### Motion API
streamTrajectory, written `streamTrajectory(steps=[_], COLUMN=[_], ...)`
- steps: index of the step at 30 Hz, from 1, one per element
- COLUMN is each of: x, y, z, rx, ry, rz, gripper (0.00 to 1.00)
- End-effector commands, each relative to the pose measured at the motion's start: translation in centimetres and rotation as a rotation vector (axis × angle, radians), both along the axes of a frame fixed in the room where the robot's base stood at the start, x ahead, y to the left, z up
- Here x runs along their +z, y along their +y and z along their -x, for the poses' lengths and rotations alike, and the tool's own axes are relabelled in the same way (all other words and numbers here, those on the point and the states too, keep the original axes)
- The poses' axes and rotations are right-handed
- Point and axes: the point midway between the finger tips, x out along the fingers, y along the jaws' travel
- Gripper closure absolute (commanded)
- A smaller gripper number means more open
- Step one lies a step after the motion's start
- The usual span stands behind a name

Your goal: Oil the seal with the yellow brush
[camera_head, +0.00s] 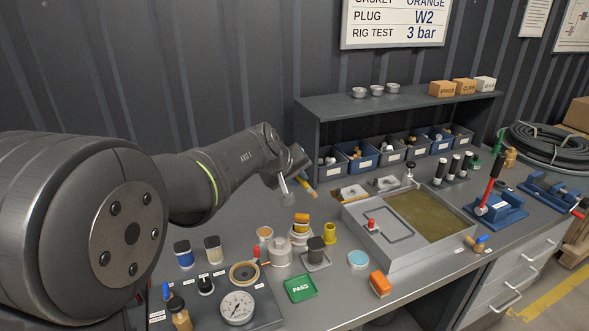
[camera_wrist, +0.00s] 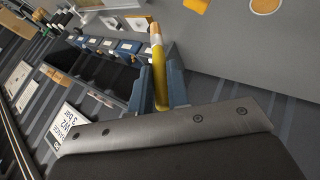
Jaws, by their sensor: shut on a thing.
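My gripper (camera_head: 304,186) is up in the air above the middle of the bench. Its blue fingers (camera_wrist: 163,88) are shut on the yellow brush (camera_wrist: 158,76); the brush also shows as a small yellow stick in the head view (camera_head: 313,194). The brush points away from the fingers, its tip pale, and touches nothing on the bench. I cannot tell for sure which part is the seal; a round tan-ringed piece (camera_head: 244,273) sits on the grey board at the front. A small yellow cup (camera_head: 330,234) stands on the bench below the gripper.
A grey pump body (camera_head: 281,252) and a green PASS pad (camera_head: 300,289) stand close together. A test tank (camera_head: 440,218) with murky liquid is at right. Bins (camera_head: 393,153) line the back shelf. A gauge (camera_head: 238,307) lies at the front. The bench between cup and tank is fairly clear.

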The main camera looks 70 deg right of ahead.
Motion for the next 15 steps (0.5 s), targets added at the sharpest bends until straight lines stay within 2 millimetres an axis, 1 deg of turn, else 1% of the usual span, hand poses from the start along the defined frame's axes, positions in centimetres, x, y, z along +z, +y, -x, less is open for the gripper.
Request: streamTrajectory(steps=[3, 6, 15], x=[-0.93, -1.29, -1.29], y=[0.02, 0.02, 0.02], z=[-0.04, -0.04, -0.05], rx=[0.001, 0.002, 0.002], ry=[0.000, 0.000, 0.000], rz=[-0.001, -0.002, 0.000], gripper=[1.00, 1.00, 1.00])
